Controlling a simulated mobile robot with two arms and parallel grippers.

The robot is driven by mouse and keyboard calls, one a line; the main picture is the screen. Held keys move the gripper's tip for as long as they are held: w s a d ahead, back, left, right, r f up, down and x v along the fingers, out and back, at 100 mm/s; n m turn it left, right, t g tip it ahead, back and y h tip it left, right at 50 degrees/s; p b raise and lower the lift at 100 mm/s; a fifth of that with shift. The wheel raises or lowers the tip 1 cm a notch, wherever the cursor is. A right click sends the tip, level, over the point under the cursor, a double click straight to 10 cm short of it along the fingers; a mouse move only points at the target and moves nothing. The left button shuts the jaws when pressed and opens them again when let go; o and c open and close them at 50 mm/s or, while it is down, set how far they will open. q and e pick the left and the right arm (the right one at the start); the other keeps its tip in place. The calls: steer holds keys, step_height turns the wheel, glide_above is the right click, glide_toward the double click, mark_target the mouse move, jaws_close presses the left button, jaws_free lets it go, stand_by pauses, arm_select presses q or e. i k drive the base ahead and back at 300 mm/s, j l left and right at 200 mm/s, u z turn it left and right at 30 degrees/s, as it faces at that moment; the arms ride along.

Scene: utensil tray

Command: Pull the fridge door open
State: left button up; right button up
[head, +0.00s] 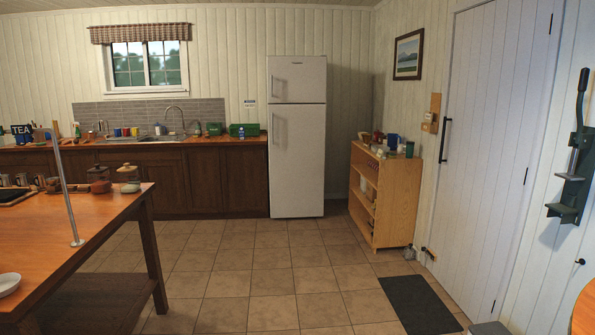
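A tall white fridge (298,160) stands against the back wall, to the right of the kitchen counter. It has a small upper door (300,80) and a larger lower door (300,165). Both doors look shut. Each has a vertical handle at its left side: the upper handle (272,86) and the lower handle (273,128). The fridge is across the room, well away from me. Neither of my grippers shows in the head view.
A wooden table (100,215) fills the left foreground. A counter (190,185) runs along the back wall. A low wooden shelf (400,200) stands right of the fridge. A dark mat (418,303) lies before a white door (490,150). The tiled floor (265,258) between is clear.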

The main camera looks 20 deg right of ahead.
mark_target(296, 131)
steer(key=i+z, duration=0.15)
steer(key=z, duration=0.35)
steer(key=i, duration=6)
steer(key=i+u, duration=0.1)
steer(key=i, duration=0.65)
steer(key=i+l+u, duration=0.1)
steer(key=i, duration=0.65)
steer(key=i+l+u, duration=0.15)
steer(key=i, duration=0.6)
